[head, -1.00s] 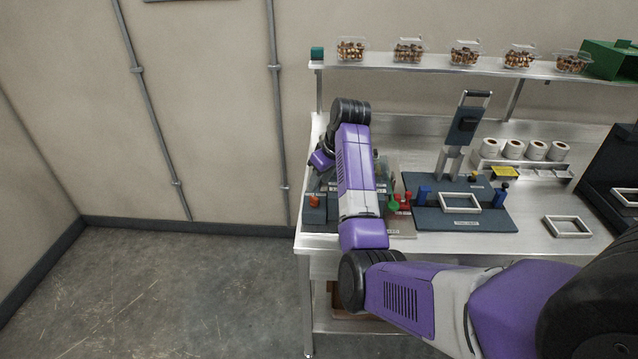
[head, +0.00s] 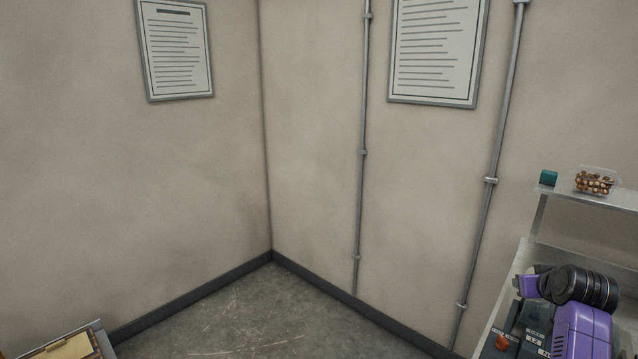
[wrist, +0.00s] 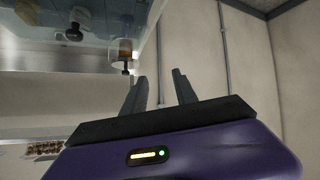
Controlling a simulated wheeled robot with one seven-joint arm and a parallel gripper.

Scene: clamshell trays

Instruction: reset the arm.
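My arm, purple and black, shows at the lower right of the head view over the left end of the steel bench (head: 502,300). The fingers of my gripper are not visible in the head view. In the wrist view my gripper (wrist: 160,92) shows two dark fingers standing apart with nothing between them. It is open and empty. The wrist camera picture appears turned over, with the bench at the upper left.
A dark box with an orange-red button (head: 502,342) sits by my arm. Bare floor (head: 250,320) lies left of the bench. Framed notices (head: 177,50) hang on the walls.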

